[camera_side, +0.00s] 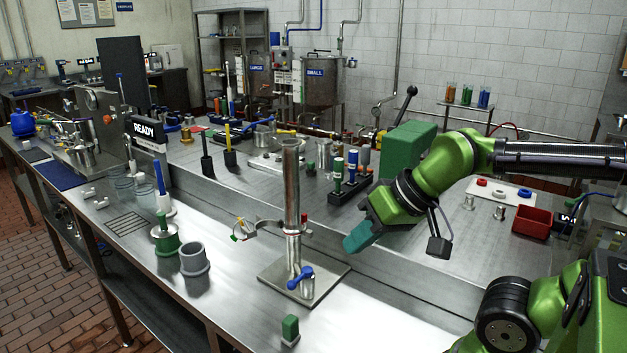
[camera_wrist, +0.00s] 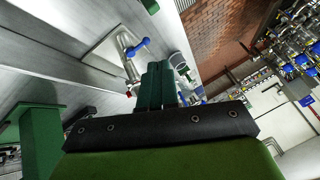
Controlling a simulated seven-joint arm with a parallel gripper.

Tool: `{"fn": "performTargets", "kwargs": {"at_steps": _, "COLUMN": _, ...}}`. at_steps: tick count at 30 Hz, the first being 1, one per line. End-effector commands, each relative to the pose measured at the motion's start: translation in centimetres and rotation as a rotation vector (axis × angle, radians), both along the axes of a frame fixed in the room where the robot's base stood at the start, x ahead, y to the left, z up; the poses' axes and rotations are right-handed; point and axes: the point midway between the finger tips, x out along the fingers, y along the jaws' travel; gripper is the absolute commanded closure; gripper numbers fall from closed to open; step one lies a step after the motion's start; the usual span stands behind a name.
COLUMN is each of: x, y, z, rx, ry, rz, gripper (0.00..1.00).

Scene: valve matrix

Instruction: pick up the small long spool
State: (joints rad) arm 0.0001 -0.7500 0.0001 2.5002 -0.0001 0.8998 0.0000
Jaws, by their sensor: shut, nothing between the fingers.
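Two small metal spools (camera_side: 469,202) and (camera_side: 499,213) stand on the steel bench to the right of my gripper. I cannot tell for sure which one is the small long spool. My gripper (camera_side: 361,240) is above the bench, left of both spools and apart from them. Its teal fingers are together and empty, pointing down and left. In the wrist view the shut fingers (camera_wrist: 157,85) show with nothing between them, and I cannot make out the spools there.
A steel post stand (camera_side: 291,200) with a blue-handled clamp rises left of my gripper. A green box (camera_side: 405,148) stands behind it. A white tray with coloured rings (camera_side: 514,195) and a red bin (camera_side: 532,222) lie right. A green block (camera_side: 290,328) sits at the front.

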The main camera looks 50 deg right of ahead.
Motion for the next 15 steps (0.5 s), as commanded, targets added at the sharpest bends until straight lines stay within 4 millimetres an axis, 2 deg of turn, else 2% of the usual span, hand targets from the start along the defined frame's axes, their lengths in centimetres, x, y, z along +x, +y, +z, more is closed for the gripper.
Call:
{"fn": "performTargets", "kwargs": {"at_steps": 4, "x": 0.00, "y": 0.00, "z": 0.00, "rx": 0.000, "ry": 0.000, "rz": 0.000, "gripper": 0.98}}
{"fn": "performTargets", "kwargs": {"at_steps": 15, "x": 0.00, "y": 0.00, "z": 0.00, "rx": 0.000, "ry": 0.000, "rz": 0.000, "gripper": 0.42}}
